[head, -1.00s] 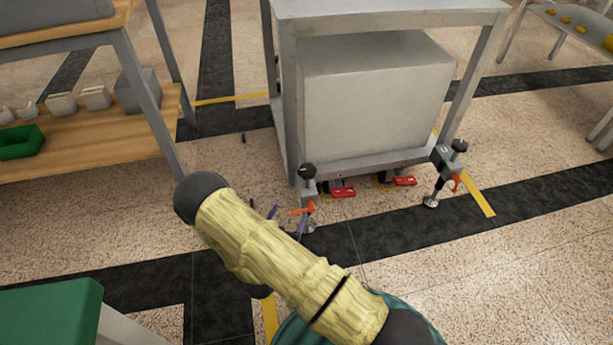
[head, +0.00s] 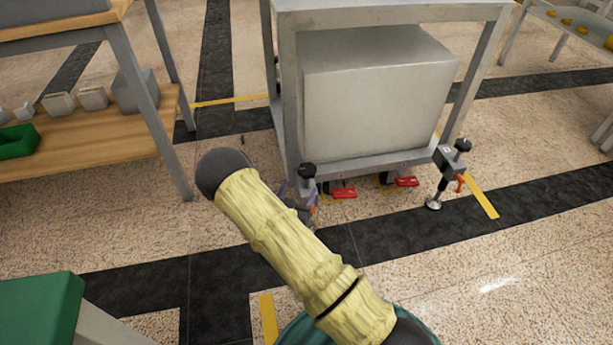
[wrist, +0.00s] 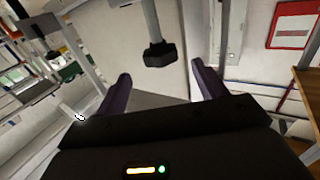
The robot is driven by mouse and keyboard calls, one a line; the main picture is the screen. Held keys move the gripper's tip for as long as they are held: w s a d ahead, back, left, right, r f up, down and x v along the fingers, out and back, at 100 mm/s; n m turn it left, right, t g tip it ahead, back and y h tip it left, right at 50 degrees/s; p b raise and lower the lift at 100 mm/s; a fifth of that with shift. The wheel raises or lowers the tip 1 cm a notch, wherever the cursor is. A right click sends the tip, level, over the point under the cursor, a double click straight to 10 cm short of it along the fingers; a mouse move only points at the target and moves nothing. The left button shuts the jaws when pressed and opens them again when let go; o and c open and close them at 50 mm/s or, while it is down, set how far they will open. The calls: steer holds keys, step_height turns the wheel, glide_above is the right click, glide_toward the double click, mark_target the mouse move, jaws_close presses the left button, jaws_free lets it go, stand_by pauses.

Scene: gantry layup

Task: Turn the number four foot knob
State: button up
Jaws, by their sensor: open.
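A machine foot with a black knob (head: 308,170) on top stands at the near left corner of the grey metal frame in the head view. A black faceted knob (wrist: 160,54) shows in the wrist view, ahead of and between the two purple fingers. My gripper (head: 297,193) is open at the left foot, partly hidden behind my arm; its open fingers also show in the wrist view (wrist: 160,73). Nothing is between the fingertips that I can see as gripped. I cannot read a number four on the left foot.
The frame (head: 390,17) holds a large grey box (head: 375,95). A second foot with a black knob (head: 463,145) and orange lever stands at right. Red pedals (head: 344,193) lie under the frame. A wooden-shelved bench (head: 90,150) is at left; a green-topped table (head: 40,305) is nearer.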

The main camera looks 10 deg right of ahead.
mark_target(304, 178)
steer(key=b+x, duration=0.3)
steer(key=x, duration=0.5)
steer(key=shift+w+d, duration=0.1)
steer(key=shift+w, duration=0.05)
steer(key=c, duration=1)
